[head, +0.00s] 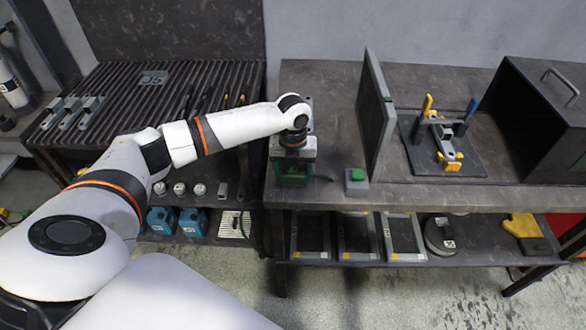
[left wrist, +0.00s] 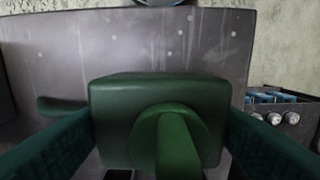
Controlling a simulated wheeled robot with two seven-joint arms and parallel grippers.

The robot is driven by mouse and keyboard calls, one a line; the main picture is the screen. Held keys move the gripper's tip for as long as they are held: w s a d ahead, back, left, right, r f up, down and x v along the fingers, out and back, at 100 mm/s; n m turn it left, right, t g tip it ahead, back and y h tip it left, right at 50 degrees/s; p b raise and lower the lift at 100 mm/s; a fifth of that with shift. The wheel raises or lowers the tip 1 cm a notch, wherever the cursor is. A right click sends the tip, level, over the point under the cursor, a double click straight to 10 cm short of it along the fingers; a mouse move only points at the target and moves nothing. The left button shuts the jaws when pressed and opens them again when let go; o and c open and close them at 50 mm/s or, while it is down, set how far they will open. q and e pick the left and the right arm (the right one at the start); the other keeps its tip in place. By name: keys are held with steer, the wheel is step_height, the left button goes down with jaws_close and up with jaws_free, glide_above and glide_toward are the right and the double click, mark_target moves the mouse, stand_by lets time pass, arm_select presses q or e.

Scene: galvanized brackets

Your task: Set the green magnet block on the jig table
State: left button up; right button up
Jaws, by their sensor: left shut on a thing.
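The green magnet block (head: 290,175) is in my left gripper (head: 293,159), over the front left of the dark jig table (head: 335,90). I cannot tell whether the block touches the table top. In the left wrist view the block (left wrist: 110,105) fills the middle, with a rounded green knob on its near face and a green stub at its left. The left gripper's fingers (left wrist: 160,140) are shut on it from both sides. The gripper hides part of the block in the head view. My right gripper is not in view.
A grey box with a green button (head: 357,175) stands just right of the block. An upright dark panel (head: 375,115), a clamp fixture (head: 440,140) and a black box (head: 545,120) stand farther right. A ribbed bench (head: 150,100) with metal brackets is at left.

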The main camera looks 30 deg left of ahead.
arm_select(q)
steer(key=o, duration=1.5)
steer(key=shift+c, duration=0.2)
steer(key=shift+s, duration=0.1)
step_height(320, 180, up, 12)
steer(key=shift+r+b, duration=0.1)
steer(key=shift+b, duration=0.6)
